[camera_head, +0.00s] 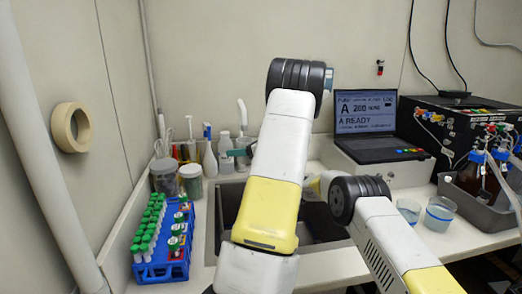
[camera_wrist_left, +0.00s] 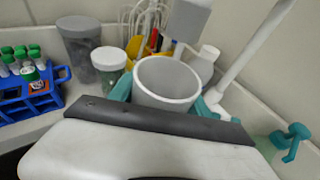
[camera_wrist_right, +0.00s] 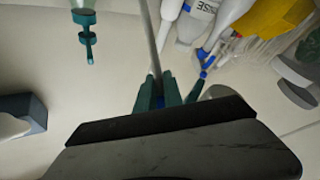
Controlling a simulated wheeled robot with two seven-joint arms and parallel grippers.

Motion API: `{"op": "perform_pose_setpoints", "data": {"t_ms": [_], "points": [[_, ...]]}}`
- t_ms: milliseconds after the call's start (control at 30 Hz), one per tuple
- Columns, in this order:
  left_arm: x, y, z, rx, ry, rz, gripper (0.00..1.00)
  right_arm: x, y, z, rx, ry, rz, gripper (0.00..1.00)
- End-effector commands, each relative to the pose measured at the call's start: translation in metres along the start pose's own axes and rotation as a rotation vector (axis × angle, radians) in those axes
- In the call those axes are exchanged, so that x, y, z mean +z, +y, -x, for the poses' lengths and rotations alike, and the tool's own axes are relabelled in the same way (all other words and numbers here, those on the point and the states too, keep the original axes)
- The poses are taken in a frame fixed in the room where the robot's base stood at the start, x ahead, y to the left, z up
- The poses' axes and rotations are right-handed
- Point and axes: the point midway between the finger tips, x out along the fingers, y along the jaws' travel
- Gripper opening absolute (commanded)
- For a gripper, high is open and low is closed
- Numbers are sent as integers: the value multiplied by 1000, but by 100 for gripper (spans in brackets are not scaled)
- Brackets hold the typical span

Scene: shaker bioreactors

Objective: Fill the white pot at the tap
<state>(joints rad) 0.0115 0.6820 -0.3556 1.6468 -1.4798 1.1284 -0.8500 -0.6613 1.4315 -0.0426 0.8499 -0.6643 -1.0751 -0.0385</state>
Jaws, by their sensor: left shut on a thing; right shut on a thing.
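The white pot (camera_wrist_left: 168,82) is upright in the left wrist view, its open mouth facing up and its inside plain grey. My left gripper (camera_wrist_left: 165,92) is shut on it, a teal finger at either side. My right gripper (camera_wrist_right: 158,92) is shut on a slim grey upright stem (camera_wrist_right: 152,35) with a blue part between the fingers; I cannot tell whether this belongs to the tap. A white curved spout, seemingly the tap (camera_head: 242,112), stands behind the sink (camera_head: 228,205) in the head view. My arms hide much of the sink. No water stream is visible.
A blue rack (camera_head: 160,272) of green-capped tubes and lidded jars (camera_head: 190,182) stand left of the sink. Several bottles (camera_head: 209,160) crowd the back corner. A laptop (camera_head: 365,122), beakers (camera_head: 438,215) and a grey tray (camera_head: 475,208) are on the right. A teal pump (camera_wrist_right: 88,45) shows nearby.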

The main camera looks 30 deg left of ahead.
Motion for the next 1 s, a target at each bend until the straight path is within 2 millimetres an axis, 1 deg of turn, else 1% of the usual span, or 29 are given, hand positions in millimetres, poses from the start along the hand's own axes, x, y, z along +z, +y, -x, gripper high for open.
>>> {"op": "perform_pose_setpoints", "data": {"t_ms": [400, 733, 1000], "points": [[0, 0, 0, 0, 0, 0, 17, -2, 1, -1, 1, 5, 1, 0], [0, 0, 0, 0, 0, 0, 17, 10, -13, 15, 38, 116, 64, 0], [0, 0, 0, 0, 0, 0, 17, 10, -14, 16, 41, 129, 73, 0]]}}
